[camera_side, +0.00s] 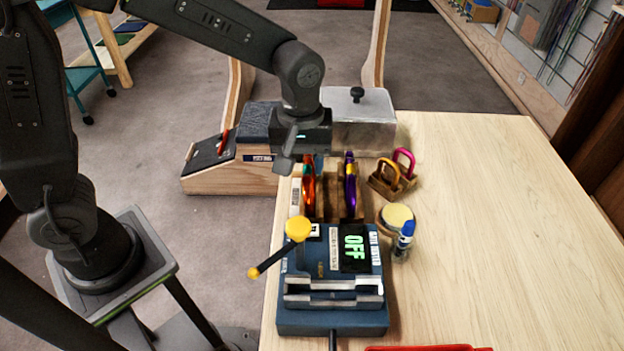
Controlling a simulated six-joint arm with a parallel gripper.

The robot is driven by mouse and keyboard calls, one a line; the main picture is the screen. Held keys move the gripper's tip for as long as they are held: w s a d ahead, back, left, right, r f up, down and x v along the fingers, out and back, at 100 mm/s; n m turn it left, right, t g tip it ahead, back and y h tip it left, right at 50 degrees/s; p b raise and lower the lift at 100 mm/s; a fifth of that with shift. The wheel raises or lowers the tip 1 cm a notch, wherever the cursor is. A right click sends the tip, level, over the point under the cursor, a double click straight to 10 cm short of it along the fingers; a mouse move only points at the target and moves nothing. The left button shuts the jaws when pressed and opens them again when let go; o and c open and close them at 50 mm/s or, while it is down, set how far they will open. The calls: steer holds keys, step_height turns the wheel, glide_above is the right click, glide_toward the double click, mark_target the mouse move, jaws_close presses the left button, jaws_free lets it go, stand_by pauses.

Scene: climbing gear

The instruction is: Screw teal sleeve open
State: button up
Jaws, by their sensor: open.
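An orange carabiner (309,188) stands upright in a wooden rack (331,206) near the table's left edge. A small teal-green patch, apparently its sleeve (307,171), shows on its upper part, just below my gripper. Whether that sleeve is screwed open or shut cannot be told. A purple carabiner (350,190) with a yellow sleeve (350,171) stands to its right in the rack. My gripper (301,160) is open and points down just above the orange carabiner. The gripper body hides part of the carabiner's top, and contact cannot be told.
In front of the rack is a blue vise-like fixture (332,320) with a yellow-knobbed lever (298,229) and a display (354,248) reading OFF. A wooden block (392,184) with pink and orange shackles, a round tin (396,217) and a blue-capped bottle (403,240) stand right. The table's right side is clear.

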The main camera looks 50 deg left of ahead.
mark_target(307, 168)
steer(key=shift+s+a, duration=0.25)
steer(key=shift+f, duration=1.45)
steer(key=shift+w+d, duration=0.55)
